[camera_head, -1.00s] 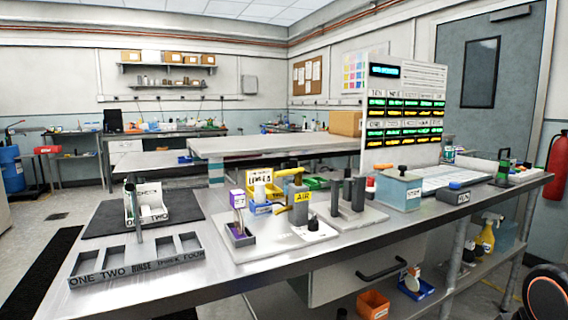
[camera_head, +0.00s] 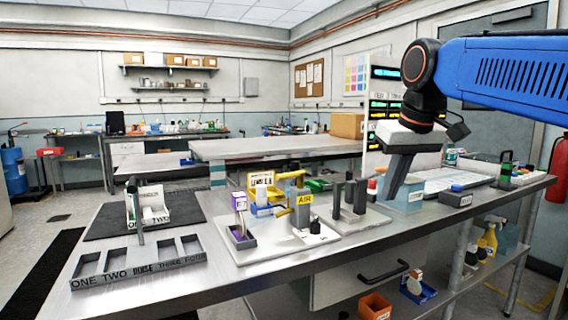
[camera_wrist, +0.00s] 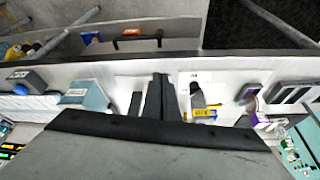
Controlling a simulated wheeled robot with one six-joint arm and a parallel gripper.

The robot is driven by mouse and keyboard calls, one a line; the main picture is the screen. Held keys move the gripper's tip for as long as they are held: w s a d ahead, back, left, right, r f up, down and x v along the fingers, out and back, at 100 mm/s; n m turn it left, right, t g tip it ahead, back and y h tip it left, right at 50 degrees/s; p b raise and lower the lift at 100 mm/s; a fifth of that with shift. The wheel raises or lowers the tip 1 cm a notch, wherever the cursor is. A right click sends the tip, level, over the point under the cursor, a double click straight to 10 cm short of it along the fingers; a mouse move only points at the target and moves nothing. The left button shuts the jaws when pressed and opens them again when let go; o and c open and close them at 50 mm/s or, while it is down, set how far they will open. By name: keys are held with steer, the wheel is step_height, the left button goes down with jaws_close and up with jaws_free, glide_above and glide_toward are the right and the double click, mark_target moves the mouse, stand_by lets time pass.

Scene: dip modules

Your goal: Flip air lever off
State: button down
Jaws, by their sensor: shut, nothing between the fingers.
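The air unit (camera_head: 301,217) is a grey block with a yellow AIR label, on a light plate on the bench. Yellow handle-like parts (camera_head: 283,212) stick out to its left, low down and near its top; I cannot tell the lever's exact position. In the wrist view the air unit (camera_wrist: 198,100) is right of my fingers, its yellow label visible. My gripper (camera_head: 390,193) is shut and empty, pointing down above the bench to the right of the air unit and apart from it. It also shows in the wrist view (camera_wrist: 158,82).
Dark upright posts (camera_head: 349,197) stand between the air unit and my gripper. A purple-white pack (camera_head: 239,205) stands left of the air unit. A grey slotted rack (camera_head: 140,264) lies at front left.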

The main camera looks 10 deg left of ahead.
steer(key=w+a+r+n, duration=0.2)
steer(key=w+a+r, duration=0.55)
steer(key=a, duration=0.35)
step_height(320, 180, up, 5)
steer(key=n+g+y, duration=0.1)
steer(key=n, duration=0.1)
glide_above(291, 175)
steer(key=w, duration=0.1)
steer(key=shift+w+a+r, duration=0.1)
steer(key=shift+a+r, duration=0.05)
steer(key=shift+a, duration=1)
step_height(291, 175, down, 10)
steer(key=shift+d, duration=0.15)
steer(key=shift+s, duration=0.2)
